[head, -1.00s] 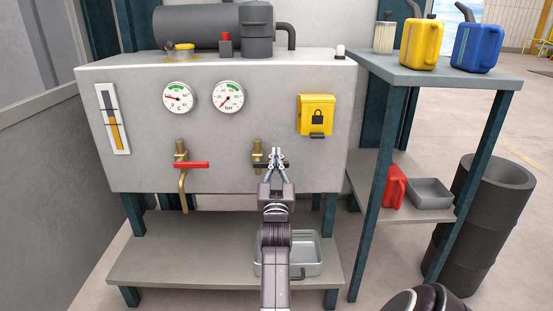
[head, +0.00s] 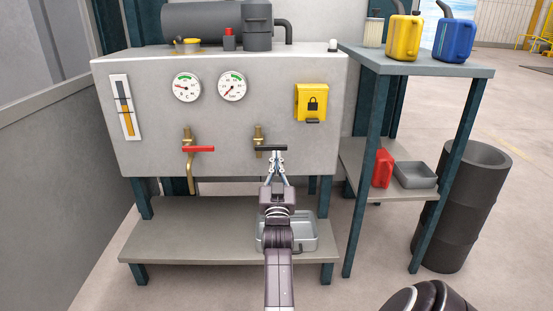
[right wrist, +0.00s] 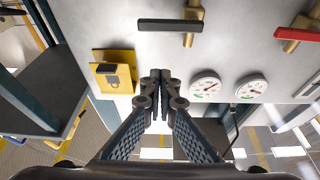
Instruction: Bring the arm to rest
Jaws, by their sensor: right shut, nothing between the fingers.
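My right arm reaches up from the bottom middle of the head view. Its gripper (head: 275,155) shows just below the black valve handle (head: 270,148) on the front of the grey panel. In the right wrist view the fingertips (right wrist: 160,76) are together with nothing between them. There the black handle (right wrist: 170,25) lies beyond the tips, with a visible gap in the picture. The handle lies level, crosswise on its brass valve. My left gripper is in neither view.
A red-handled valve (head: 198,149) with a spout, two gauges (head: 186,87) and a yellow lock box (head: 311,102) are on the panel. A side table (head: 420,66) with canisters stands right.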

